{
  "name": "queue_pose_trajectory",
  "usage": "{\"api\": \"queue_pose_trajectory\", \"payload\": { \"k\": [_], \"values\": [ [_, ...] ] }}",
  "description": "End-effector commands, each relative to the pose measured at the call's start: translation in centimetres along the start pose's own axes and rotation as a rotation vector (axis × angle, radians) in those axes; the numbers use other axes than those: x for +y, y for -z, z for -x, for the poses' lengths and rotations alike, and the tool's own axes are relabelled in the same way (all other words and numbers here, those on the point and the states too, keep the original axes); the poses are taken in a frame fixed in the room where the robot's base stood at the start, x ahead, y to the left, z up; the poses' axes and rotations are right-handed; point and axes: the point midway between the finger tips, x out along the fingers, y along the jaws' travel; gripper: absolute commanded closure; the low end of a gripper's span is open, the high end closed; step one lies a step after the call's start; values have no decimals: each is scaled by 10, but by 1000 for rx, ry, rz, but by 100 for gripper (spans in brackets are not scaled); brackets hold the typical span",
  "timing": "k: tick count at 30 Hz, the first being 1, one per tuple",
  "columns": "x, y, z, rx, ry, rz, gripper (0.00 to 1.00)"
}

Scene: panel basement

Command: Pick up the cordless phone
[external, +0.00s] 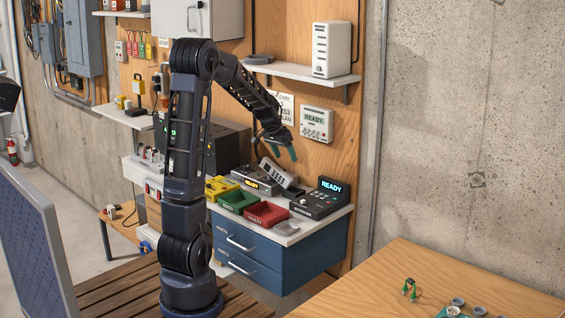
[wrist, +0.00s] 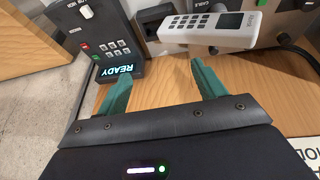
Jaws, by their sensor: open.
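The cordless phone (external: 277,174) is a pale handset with dark keys. It leans at a tilt at the back of the white-topped bench in the external view. In the wrist view the phone (wrist: 212,28) lies across the upper middle, with its keypad and dark screen showing. A dark block (wrist: 152,20) shows beside its left end. My gripper (external: 282,152) is above the phone in the external view, teal fingers pointing down. In the wrist view my gripper (wrist: 160,73) is open and empty, its fingertips short of the phone and apart from it.
A black READY console (external: 318,200) stands right of the phone; it also shows in the wrist view (wrist: 110,45). Green (external: 238,210) and red (external: 266,222) bins sit in front. A shelf (external: 290,72) hangs above.

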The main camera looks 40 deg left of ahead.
Motion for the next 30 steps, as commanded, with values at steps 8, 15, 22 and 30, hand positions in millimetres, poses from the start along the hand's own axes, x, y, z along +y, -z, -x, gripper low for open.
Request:
{"api": "queue_pose_trajectory", "payload": {
  "k": [8,15,22,30],
  "values": [
    [1,0,8,1,-1,-2,50],
    [1,1,8,1,-1,-2,50],
    [-2,2,7,-11,-10,-50,50],
    [-27,10,4,-88,-109,-426,50]
  ]
}}
